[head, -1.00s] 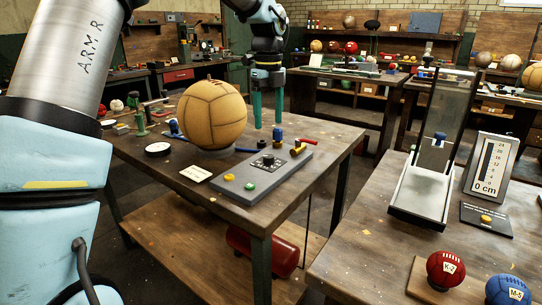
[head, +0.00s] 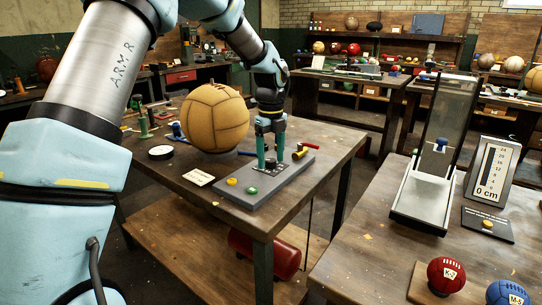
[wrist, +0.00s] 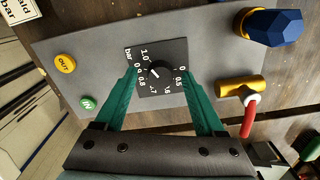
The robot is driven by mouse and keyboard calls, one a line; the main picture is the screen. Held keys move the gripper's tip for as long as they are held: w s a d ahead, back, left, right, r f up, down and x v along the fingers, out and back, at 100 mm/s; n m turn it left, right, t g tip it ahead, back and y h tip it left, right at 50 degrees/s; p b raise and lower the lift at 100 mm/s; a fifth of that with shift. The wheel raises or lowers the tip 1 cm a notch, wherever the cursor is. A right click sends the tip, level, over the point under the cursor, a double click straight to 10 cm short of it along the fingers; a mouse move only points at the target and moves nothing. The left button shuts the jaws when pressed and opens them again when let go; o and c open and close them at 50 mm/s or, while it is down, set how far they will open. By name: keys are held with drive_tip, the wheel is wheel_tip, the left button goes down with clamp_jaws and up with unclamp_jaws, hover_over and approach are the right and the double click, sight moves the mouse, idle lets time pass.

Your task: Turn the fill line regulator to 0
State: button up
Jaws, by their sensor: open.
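The fill line regulator is a black knob (wrist: 158,72) on a square black dial plate (wrist: 160,92), marked "bar", with 0 at its right side and 1.0 at its upper left in the wrist view. A pale pointer mark on the knob seems to point up-left, toward the 1.0 side. My gripper (wrist: 160,80) is open, its two green fingers on either side of the knob, with no clear contact. In the head view my gripper (head: 271,163) is low over the grey panel (head: 232,194), and its fingers partly hide the dial.
The panel also carries a yellow OUT button (wrist: 65,63), a green IN button (wrist: 87,103), a brass valve with a red handle (wrist: 249,115) and a blue fitting (wrist: 270,25). A large tan leather ball (head: 214,118) stands close left of my gripper.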

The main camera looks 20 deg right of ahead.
drive_tip(key=shift+c, duration=0.3)
clamp_jaws()
